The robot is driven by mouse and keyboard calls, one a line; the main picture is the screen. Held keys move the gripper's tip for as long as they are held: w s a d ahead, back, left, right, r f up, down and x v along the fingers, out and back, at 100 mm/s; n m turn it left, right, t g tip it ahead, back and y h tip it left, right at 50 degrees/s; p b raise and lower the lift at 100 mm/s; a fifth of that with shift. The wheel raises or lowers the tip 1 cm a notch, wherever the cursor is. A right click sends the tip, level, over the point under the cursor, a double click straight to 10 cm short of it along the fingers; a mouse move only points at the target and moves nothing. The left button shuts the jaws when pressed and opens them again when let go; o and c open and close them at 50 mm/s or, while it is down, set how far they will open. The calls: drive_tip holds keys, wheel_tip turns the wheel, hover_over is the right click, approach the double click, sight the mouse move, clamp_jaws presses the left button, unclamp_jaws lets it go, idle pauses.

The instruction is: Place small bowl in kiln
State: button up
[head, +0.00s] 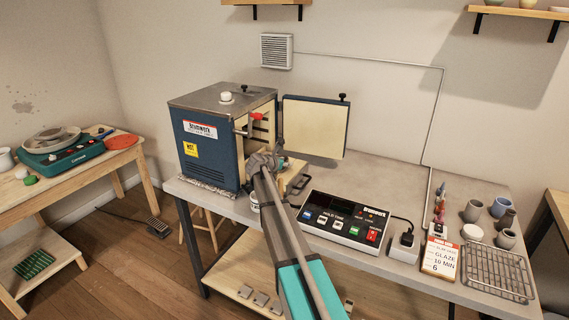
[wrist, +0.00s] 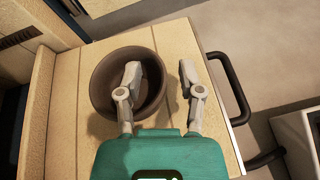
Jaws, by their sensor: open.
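The small bowl (wrist: 101,82) is dark brown and stands upright on a cream slab (wrist: 190,45) with dark handles on its right side. My gripper (wrist: 160,72) is open above it. The left finger is over the bowl's inside and the right finger is outside its right wall; I cannot tell whether they touch it. The kiln (head: 208,150) is a blue box with a grey top, and its cream-lined door (head: 315,128) stands open to the right. In the head view my gripper (head: 262,162) is at the kiln's open front and the bowl is not clearly seen.
A control box (head: 340,218) with buttons sits right of my arm on the grey table (head: 390,175). Farther right are a wire rack (head: 497,270), small cups (head: 500,207) and a glaze card (head: 440,258). A pottery wheel (head: 55,150) stands on the left table.

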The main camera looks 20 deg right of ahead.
drive_tip(key=shift+r, duration=0.2)
drive_tip(key=p+v, duration=0.4)
drive_tip(key=v, duration=0.8)
drive_tip(key=shift+p, duration=0.35)
drive_tip(key=shift+f, duration=0.1)
idle(0.7)
drive_tip(key=shift+c, duration=0.2)
